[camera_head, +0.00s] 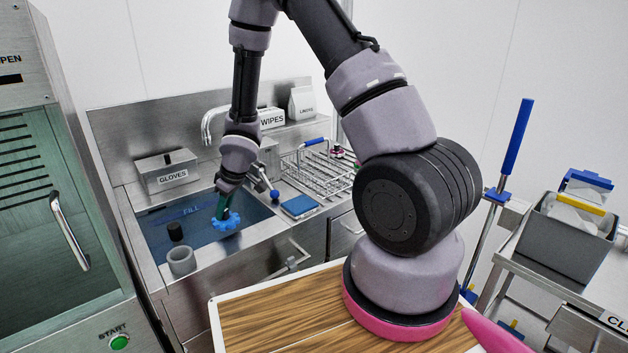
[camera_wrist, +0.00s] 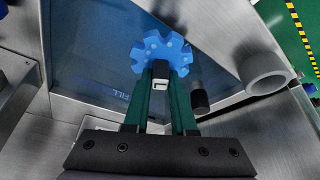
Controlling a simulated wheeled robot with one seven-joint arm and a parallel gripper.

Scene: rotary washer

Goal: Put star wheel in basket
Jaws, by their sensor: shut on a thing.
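The star wheel (camera_head: 226,223) is blue with a notched rim. My gripper (camera_head: 225,207) is shut on it and points down over the sink basin. In the wrist view the star wheel (camera_wrist: 152,47) sits at the tips of the green fingers of my gripper (camera_wrist: 161,72). The fingers hide part of its near edge. I cannot tell whether the wheel touches the water. The wire basket (camera_head: 322,172) with blue handle grips stands on the steel counter, right of the sink and of my gripper. Part of it is hidden behind my arm.
A black cylinder (camera_head: 175,231) is in the sink (camera_head: 152,222), and a grey hollow cylinder (camera_head: 181,262) stands at its front edge. A blue pad (camera_head: 300,206) lies between sink and basket. A tap (camera_head: 210,122), a gloves box (camera_head: 168,172) and a wipes box (camera_head: 271,118) stand behind.

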